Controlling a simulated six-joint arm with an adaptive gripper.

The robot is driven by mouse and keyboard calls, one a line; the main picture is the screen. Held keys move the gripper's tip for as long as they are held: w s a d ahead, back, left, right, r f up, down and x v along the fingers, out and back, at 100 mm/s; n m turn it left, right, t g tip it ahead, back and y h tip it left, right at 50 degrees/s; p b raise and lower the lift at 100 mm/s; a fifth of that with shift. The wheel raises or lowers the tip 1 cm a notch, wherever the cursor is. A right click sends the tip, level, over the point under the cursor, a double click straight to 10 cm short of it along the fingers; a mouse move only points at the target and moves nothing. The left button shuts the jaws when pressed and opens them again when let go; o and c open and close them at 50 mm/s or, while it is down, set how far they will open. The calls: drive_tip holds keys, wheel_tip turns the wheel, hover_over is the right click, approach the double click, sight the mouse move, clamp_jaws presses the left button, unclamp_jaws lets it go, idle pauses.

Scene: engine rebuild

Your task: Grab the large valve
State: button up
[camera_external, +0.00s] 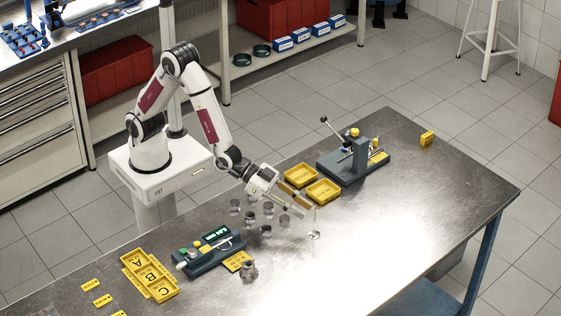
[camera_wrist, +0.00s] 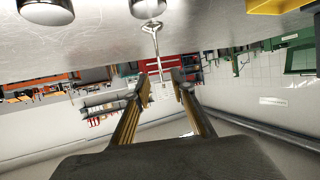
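A slim metal valve stands upright on its round head (camera_external: 315,235) on the steel table, beside several small metal cylinders. In the wrist view, where the table is at the top, the valve (camera_wrist: 154,38) is in the middle, its stem pointing toward the gap between my fingertips. My gripper (camera_external: 305,209) is low over the table at the valve's stem. In the wrist view my gripper (camera_wrist: 160,83) is open, with one finger on each side of the stem's line. I cannot tell whether a finger touches the stem.
Several metal cylinders (camera_external: 266,230) stand left of the valve; one (camera_wrist: 147,8) is close to it. Two yellow trays (camera_external: 323,191) lie behind. A lever fixture (camera_external: 345,165) is at the back, a gauge device (camera_external: 208,252) at the left.

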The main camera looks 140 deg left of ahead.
sight(314, 231)
drive_tip(key=shift+w+a+f, duration=0.1)
drive_tip(key=shift+w+a, duration=0.25)
drive_tip(key=shift+w, duration=0.25)
drive_tip(key=shift+w+a+f, duration=0.1)
drive_tip(key=shift+w+a, duration=0.2)
drive_tip(key=shift+w, duration=0.3)
drive_tip(key=shift+x, duration=1.25)
clamp_jaws()
